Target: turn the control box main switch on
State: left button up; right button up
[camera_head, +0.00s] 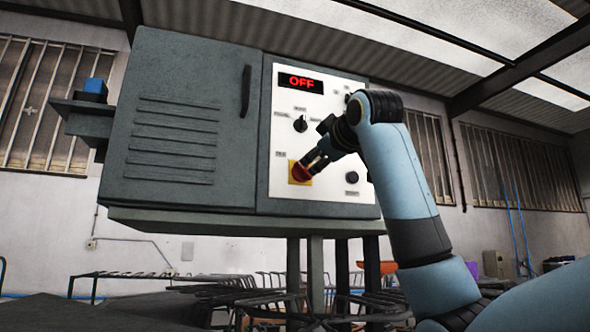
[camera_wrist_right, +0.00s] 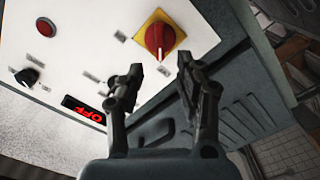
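The control box (camera_head: 185,125) is a dark grey cabinet with a white panel, and its display (camera_head: 301,82) reads OFF in red. The main switch (camera_head: 299,172) is a red rotary knob on a yellow square plate, low on the panel. It shows clearly in the wrist view (camera_wrist_right: 159,37), with a pale mark on its lower edge. My right gripper (camera_head: 313,162) is in front of the panel near the switch. In the wrist view its two fingers (camera_wrist_right: 160,70) are apart, with nothing between them, and the knob appears beyond the tips. My left gripper is not in view.
The wrist view shows a red button (camera_wrist_right: 46,28) and a black knob (camera_wrist_right: 25,77). A blue object (camera_head: 95,86) rests on the shelf at the cabinet's left.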

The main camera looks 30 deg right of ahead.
aim_at(303, 168)
jog(key=p+x, duration=0.3)
jog(key=x, duration=0.6)
jog(key=shift+a+r+p, duration=0.15)
jog(key=shift+p, duration=0.15)
jog(key=shift+w, duration=0.1)
jog(key=shift+c, duration=0.8)
jog(key=c, duration=0.5)
grip_shut()
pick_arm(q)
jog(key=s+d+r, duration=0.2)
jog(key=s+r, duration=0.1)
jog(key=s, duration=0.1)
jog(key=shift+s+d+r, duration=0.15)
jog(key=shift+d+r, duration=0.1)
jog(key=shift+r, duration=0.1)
